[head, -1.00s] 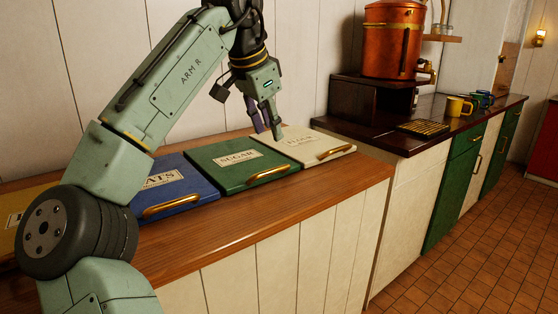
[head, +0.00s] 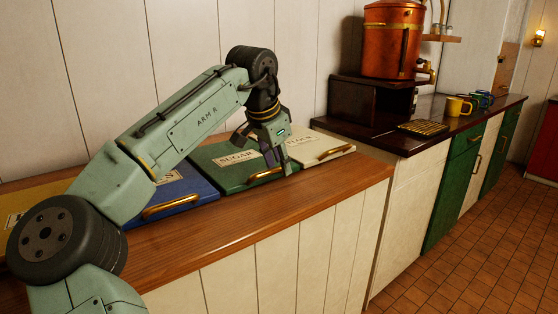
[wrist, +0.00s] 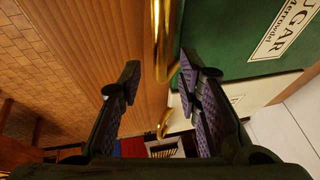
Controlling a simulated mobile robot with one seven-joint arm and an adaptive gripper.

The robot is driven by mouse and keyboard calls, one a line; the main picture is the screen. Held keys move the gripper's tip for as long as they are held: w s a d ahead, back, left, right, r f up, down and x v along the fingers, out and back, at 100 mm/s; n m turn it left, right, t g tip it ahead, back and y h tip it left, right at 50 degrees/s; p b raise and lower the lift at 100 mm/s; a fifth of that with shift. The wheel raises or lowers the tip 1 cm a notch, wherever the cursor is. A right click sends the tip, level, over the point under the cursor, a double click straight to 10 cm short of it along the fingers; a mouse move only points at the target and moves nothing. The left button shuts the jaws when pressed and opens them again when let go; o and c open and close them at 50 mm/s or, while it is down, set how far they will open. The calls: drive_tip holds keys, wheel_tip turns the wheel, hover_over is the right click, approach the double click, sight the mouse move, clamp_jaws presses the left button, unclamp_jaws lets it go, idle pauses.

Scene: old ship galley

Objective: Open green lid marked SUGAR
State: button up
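The green lid marked SUGAR (head: 225,179) lies flat and shut in the wooden counter top. Its brass bar handle (head: 261,176) runs along its front edge; my gripper partly covers the lid's right side. In the wrist view the lid (wrist: 222,40) is at upper right, with its handle (wrist: 160,35) at top middle. My gripper (head: 281,167) points down at the right end of this handle. In the wrist view its fingers (wrist: 158,68) are apart, and the handle shows between their tips. I cannot tell how deep the handle sits between them.
A blue lid (head: 180,190) lies left of the green one, and a cream lid (head: 325,146) right of it, each with a brass handle. A dark counter (head: 450,112) at right holds a copper urn (head: 390,40) and mugs. The tiled floor in front is clear.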

drive_tip(key=shift+c, duration=0.5)
clamp_jaws()
